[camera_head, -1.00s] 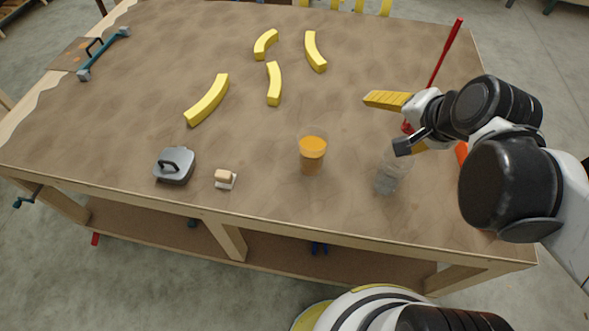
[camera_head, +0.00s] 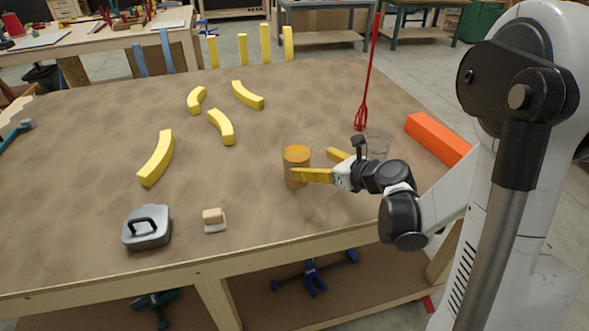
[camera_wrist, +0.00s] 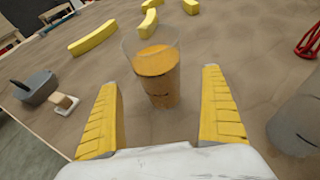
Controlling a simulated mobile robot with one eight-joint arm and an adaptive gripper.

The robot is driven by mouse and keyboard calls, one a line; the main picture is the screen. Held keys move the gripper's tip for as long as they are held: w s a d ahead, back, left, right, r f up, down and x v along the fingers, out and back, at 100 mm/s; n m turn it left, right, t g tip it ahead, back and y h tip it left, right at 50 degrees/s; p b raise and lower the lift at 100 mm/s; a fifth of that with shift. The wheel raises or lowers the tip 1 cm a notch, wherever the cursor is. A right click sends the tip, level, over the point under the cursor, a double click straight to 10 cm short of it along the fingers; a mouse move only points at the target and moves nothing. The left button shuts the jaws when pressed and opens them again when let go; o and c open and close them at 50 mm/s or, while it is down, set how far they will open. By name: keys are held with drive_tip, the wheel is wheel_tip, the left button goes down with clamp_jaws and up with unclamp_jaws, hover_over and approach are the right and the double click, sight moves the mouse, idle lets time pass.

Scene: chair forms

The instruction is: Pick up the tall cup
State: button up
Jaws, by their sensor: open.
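A tall clear cup with orange contents (camera_head: 297,156) stands upright on the table. It also shows in the wrist view (camera_wrist: 157,72), centred between the fingers. My gripper (camera_head: 313,164) is open, with yellow fingers, and comes from the right. In the head view the near finger crosses in front of the cup's lower part, and the far finger is to its right. In the wrist view a gap shows on both sides of the cup. A second clear, empty-looking cup (camera_head: 378,142) stands behind my wrist, partly hidden.
On the table (camera_head: 80,185) are several yellow curved pieces (camera_head: 156,159), a grey lidded box (camera_head: 147,228), a small beige-topped block (camera_head: 214,220), a red whisk-like tool (camera_head: 361,115) and an orange bar (camera_head: 438,138).

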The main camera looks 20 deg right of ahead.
drive_tip(key=b+x, duration=0.2)
drive_tip(key=x, duration=0.5)
drive_tip(key=shift+a, duration=0.25)
drive_tip(key=shift+r, duration=0.1)
drive_tip(key=c, duration=1)
